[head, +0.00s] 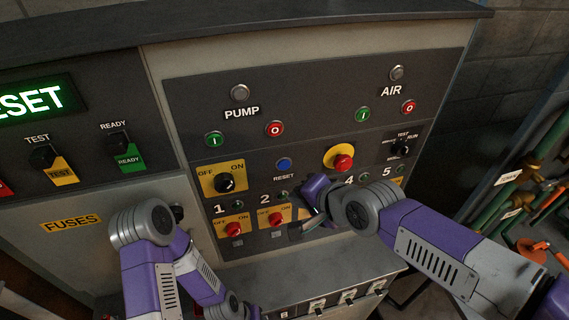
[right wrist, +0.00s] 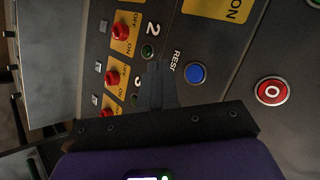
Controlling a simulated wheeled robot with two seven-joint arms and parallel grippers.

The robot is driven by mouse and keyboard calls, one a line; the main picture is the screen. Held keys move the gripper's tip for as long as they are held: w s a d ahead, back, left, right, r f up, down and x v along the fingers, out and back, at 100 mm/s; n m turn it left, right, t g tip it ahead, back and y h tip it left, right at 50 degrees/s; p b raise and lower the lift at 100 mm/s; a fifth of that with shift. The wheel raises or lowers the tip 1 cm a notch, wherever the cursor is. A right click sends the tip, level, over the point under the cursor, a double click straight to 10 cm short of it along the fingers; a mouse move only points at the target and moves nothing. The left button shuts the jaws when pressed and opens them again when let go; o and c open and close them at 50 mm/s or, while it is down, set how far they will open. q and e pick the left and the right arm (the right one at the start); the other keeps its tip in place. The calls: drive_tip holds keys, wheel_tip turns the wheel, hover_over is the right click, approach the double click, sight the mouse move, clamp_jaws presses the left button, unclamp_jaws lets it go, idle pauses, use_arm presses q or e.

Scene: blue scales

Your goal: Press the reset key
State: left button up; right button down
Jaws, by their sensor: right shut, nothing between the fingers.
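The reset key is a round blue button (head: 284,164) on the dark control panel, with the label RESET just below it. It also shows in the right wrist view (right wrist: 195,73), to the right of my fingertips. My right gripper (right wrist: 156,72) is shut and empty, its fingers pointing at the panel between the blue button and the green lamp by the number 2. In the head view the right gripper (head: 312,197) is below and right of the button, its fingertips mostly hidden by the hand. I cannot tell whether it touches the panel. My left gripper is out of view; only its arm shows.
A yellow-backed red mushroom button (head: 342,162) sits right of the key. A red O button (head: 275,129) is above it. An OFF/ON knob (head: 225,183) is to its left, and red rotary switches (head: 276,219) are below. A ledge (head: 290,275) juts out underneath.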

drive_tip(key=shift+w+a+p, duration=0.2)
drive_tip(key=shift+w+a, duration=0.15)
drive_tip(key=shift+w, duration=0.7)
drive_tip(key=shift+w+a+p, duration=0.15)
drive_tip(key=shift+w+a, duration=0.15)
drive_tip(key=shift+w, duration=0.7)
drive_tip(key=shift+w+a+p, duration=0.2)
drive_tip(key=shift+w+a, duration=0.15)
drive_tip(key=shift+w, duration=0.7)
drive_tip(key=shift+w+a, duration=0.1)
drive_tip(key=shift+w, duration=0.3)
drive_tip(key=shift+w+a, duration=0.1)
drive_tip(key=shift+w, duration=0.25)
drive_tip(key=shift+s, duration=0.15)
idle(0.3)
drive_tip(key=shift+s+d, duration=0.25)
drive_tip(key=shift+s, duration=0.4)
drive_tip(key=shift+s+d+b, duration=0.2)
drive_tip(key=shift+s+d, duration=0.05)
drive_tip(key=shift+s, duration=0.55)
drive_tip(key=shift+s+d+b, duration=0.2)
drive_tip(key=shift+s+d, duration=0.05)
drive_tip(key=shift+s, duration=0.5)
drive_tip(key=shift+s+d+b, duration=0.2)
drive_tip(key=shift+s+d, duration=0.05)
drive_tip(key=shift+s, duration=0.55)
